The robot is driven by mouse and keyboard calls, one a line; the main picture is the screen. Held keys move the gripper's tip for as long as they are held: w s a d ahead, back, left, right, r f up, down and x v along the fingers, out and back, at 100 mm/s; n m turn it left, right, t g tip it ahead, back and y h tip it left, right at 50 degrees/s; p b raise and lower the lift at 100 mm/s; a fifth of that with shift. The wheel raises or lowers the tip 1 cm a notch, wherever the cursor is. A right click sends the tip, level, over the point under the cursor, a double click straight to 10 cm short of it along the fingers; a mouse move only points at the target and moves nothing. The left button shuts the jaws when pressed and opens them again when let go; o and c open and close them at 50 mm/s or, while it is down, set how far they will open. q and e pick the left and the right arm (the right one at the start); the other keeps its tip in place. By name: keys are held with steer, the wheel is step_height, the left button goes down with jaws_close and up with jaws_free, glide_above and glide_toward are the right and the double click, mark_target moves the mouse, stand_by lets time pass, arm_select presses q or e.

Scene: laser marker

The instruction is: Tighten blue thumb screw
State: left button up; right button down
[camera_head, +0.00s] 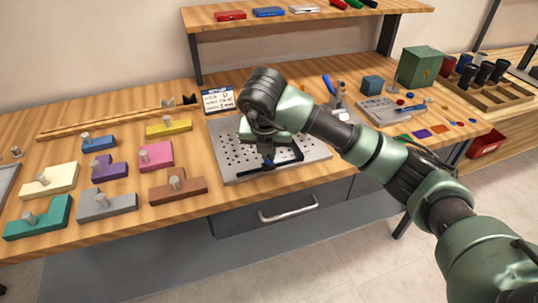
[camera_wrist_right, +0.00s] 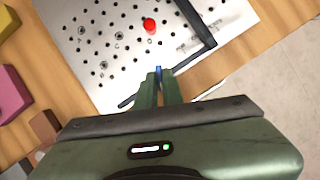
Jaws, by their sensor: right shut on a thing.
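The blue thumb screw (camera_head: 268,163) is low over the perforated metal plate (camera_head: 226,160), beside the black angled bar (camera_head: 297,153). My right gripper (camera_head: 268,154) reaches down over it from the right and is shut on it. In the right wrist view, a small part of the blue thumb screw (camera_wrist_right: 158,70) shows between the tips of my right gripper (camera_wrist_right: 158,76). The fingers hide most of the screw and the spot below it. My left gripper is not in view.
A red knob (camera_wrist_right: 150,25) stands on the plate in the right wrist view. Several coloured blocks with grey pegs, such as the brown block (camera_head: 178,189), lie to the left. A tool holder (camera_head: 336,98) and a grey tray (camera_head: 384,112) are behind right. A shelf (camera_head: 300,17) runs along the back.

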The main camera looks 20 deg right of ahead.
steer(key=shift+m, duration=0.6)
steer(key=c, duration=1.6)
jaws_free()
steer(key=shift+o, duration=0.2)
steer(key=v, duration=0.7)
steer(key=shift+a+r, duration=0.2)
steer(key=shift+r, duration=0.2)
